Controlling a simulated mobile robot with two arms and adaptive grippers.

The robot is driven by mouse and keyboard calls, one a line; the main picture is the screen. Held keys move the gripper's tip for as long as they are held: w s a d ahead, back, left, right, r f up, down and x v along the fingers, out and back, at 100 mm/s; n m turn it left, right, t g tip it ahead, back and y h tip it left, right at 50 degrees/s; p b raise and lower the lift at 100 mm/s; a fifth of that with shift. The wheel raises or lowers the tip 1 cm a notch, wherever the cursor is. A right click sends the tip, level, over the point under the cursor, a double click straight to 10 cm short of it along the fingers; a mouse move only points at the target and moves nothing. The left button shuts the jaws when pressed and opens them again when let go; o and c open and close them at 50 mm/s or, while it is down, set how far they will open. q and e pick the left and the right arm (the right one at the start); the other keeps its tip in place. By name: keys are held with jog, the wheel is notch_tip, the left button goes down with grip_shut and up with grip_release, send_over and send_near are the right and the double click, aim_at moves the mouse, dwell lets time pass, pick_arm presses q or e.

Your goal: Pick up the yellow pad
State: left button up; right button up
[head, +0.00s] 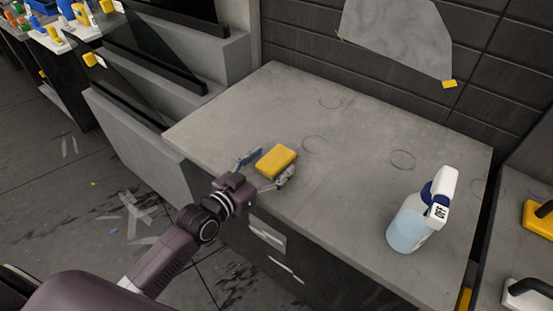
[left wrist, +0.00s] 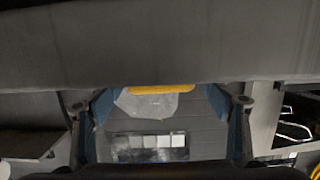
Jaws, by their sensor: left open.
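The yellow pad (head: 275,161) lies flat on the grey countertop (head: 350,130), near its front left edge. My left gripper (head: 265,172) is open at the front edge of the counter, with one finger on each side of the pad's near part. In the left wrist view the pad (left wrist: 162,89) shows as a thin yellow strip between the two blue-lined fingers (left wrist: 165,125). I cannot tell whether the fingers touch it. My right gripper is not in view.
A spray bottle (head: 412,222) with blue liquid stands on the counter's right part. A grey sheet (head: 398,38) hangs on the dark panelled wall behind, with a yellow piece at its corner. The counter's middle and back are clear. Another surface with yellow tools (head: 538,218) is at far right.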

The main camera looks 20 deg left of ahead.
pick_arm(q)
jog(key=shift+x, duration=1.25)
jog(key=shift+a, duration=0.1)
jog(key=c, duration=1.2)
jog(key=shift+c, duration=0.3)
jog(key=shift+r, duration=0.15)
